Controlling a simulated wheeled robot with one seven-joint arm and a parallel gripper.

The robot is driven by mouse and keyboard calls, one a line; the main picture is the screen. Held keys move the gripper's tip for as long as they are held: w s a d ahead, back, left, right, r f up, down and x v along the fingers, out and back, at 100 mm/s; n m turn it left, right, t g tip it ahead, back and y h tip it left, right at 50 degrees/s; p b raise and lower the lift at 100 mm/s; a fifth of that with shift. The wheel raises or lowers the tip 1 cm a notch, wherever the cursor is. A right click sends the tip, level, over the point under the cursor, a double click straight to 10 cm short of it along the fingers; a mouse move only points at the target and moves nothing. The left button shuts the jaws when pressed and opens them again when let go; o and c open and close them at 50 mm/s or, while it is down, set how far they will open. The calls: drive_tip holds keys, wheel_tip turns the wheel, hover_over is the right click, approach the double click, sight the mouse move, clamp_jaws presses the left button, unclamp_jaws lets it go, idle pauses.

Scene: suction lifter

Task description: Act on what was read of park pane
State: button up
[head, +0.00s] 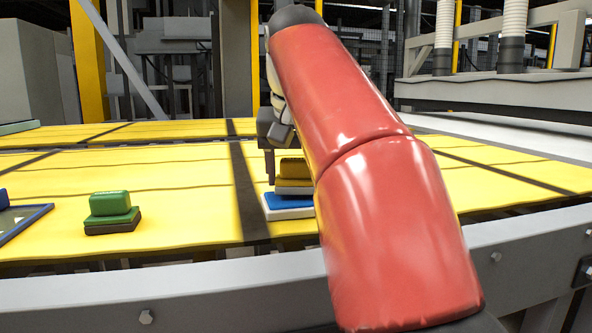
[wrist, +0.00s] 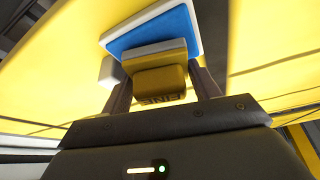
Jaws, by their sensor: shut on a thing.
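My gripper (head: 270,160) is shut on a yellow block (head: 293,168) with a paler, wider yellow base (head: 293,187). In the wrist view the yellow block (wrist: 158,82) sits between the two fingers (wrist: 160,92), with dark lettering on its near face that is upside down and partly cut off. A blue pad on a white base (head: 288,206) lies directly below the yellow piece. The pad also shows in the wrist view (wrist: 180,30). I cannot tell whether the yellow piece touches it. My red arm hides the right side of both.
A green block on a dark base (head: 112,212) stands to the left on the yellow table (head: 180,205). A blue-rimmed tray (head: 35,220) with a dark blue block (head: 3,199) is cut off at the left edge. A small white piece (wrist: 109,72) shows beside the left finger.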

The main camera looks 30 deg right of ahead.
sight(295, 159)
drive_tip(key=shift+f+b, duration=0.3)
drive_tip(key=shift+f, duration=0.3)
idle(1.4)
wheel_tip(295, 159, up, 3)
drive_tip(key=p, duration=0.2)
drive_tip(key=shift+f+p, duration=0.1)
drive_tip(key=shift+p, duration=0.25)
drive_tip(key=shift+r, duration=2.2)
drive_tip(key=shift+a, duration=0.1)
idle(0.6)
